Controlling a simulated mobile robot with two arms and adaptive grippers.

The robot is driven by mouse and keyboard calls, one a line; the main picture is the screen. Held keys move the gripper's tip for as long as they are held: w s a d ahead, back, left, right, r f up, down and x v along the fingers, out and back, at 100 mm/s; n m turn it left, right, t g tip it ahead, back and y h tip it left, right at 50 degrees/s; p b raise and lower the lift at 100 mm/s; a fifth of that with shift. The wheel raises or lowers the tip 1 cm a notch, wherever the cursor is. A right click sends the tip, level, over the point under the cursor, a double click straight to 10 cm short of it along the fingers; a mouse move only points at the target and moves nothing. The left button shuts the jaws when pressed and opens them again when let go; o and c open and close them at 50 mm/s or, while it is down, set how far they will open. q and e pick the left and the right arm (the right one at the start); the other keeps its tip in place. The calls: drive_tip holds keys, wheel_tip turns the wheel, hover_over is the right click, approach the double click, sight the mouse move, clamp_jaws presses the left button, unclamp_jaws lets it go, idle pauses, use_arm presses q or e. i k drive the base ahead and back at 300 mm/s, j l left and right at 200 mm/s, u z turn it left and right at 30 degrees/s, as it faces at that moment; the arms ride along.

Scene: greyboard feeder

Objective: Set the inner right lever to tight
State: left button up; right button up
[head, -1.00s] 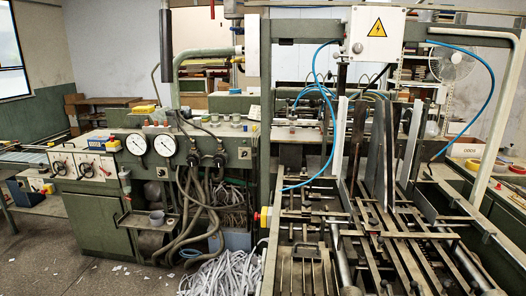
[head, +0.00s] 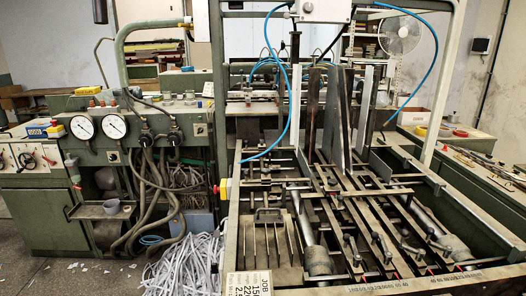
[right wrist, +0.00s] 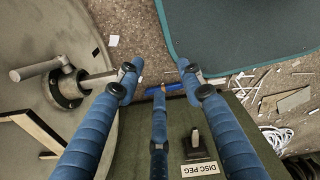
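The feeder bed (head: 300,270) fills the lower right of the head view. Several small dark levers stand near its front end, among them one at the left (head: 355,250), one in the middle (head: 378,245) and one at the right (head: 438,246). They are small, so I cannot tell which is the inner right one or whether any is set to tight. In the right wrist view my right gripper (right wrist: 160,76) has its blue fingers spread apart with nothing between them, away from the levers. My left gripper is in no view.
A job sign (head: 254,285) stands at the bed's front left. Shredded paper (head: 185,265) lies on the floor beside the green gauge cabinet (head: 45,222). In the right wrist view, a "DISC PEG" label (right wrist: 200,169) lies by a peg (right wrist: 195,138), and a grey round surface (right wrist: 60,40) is at left.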

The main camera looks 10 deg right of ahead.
sight(420, 252)
drive_tip(key=z, duration=1.4)
